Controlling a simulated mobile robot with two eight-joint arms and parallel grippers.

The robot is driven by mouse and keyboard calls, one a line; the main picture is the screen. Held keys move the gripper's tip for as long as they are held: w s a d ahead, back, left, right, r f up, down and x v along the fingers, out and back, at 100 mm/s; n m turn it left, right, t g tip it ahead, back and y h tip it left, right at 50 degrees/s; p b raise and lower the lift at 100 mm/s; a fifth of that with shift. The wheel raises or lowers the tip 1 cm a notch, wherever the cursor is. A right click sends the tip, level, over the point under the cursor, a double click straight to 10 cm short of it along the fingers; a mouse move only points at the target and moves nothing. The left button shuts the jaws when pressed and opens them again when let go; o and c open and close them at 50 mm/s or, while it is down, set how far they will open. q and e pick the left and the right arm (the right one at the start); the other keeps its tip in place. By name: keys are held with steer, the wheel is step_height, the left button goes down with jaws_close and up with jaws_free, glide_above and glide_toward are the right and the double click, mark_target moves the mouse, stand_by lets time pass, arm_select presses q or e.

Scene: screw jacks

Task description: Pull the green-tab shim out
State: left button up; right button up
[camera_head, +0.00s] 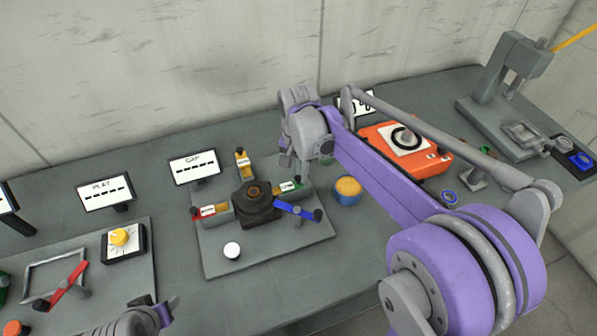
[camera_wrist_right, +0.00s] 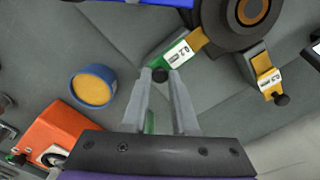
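The dark screw jack (camera_head: 258,206) stands on a grey plate, with red, yellow, green and blue tabs around it. The green-tab shim (camera_head: 289,187) points right from the jack; its white label and black knob show in the right wrist view (camera_wrist_right: 176,54). My right gripper (camera_head: 297,176) is at the outer end of this shim. In the wrist view its two fingertips (camera_wrist_right: 160,74) stand either side of the black knob with a narrow gap; I cannot tell whether they touch it. My left gripper (camera_head: 162,308) is low in the head view, its fingers mostly hidden.
A yellow-topped blue cylinder (camera_head: 348,190) stands right of the plate. The yellow-tab shim (camera_head: 243,165) and blue tab (camera_head: 298,211) are close to the green one. An orange box (camera_head: 425,161) stands farther right.

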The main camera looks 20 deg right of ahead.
jaws_close()
stand_by(1.0)
